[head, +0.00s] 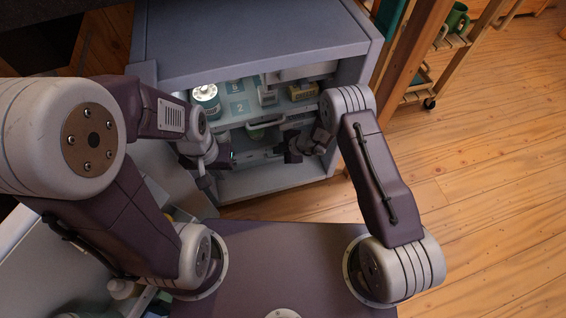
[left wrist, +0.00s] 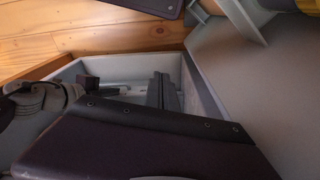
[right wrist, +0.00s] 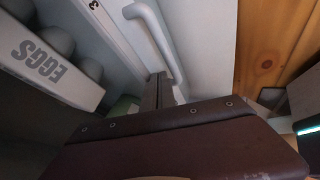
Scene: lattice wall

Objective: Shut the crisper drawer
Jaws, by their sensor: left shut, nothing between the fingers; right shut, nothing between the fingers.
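The crisper drawer front (head: 262,142) appears to be the pale panel under the shelf inside the open fridge (head: 250,35). A white bar handle, likely the drawer's, shows in the right wrist view (right wrist: 156,38) on a pale panel. How far the drawer stands out is hard to tell, as my arms partly cover it. My left gripper (head: 228,160) is shut and empty at the left of the drawer area; its fingers show in the left wrist view (left wrist: 163,90). My right gripper (head: 292,150) is shut and empty at the right, its fingertips (right wrist: 158,88) close to the handle's lower end.
A white EGGS container (right wrist: 45,65) is at the left in the right wrist view. The open door (left wrist: 255,90) stands on the left side. Wooden floor (head: 490,170) is clear on the right.

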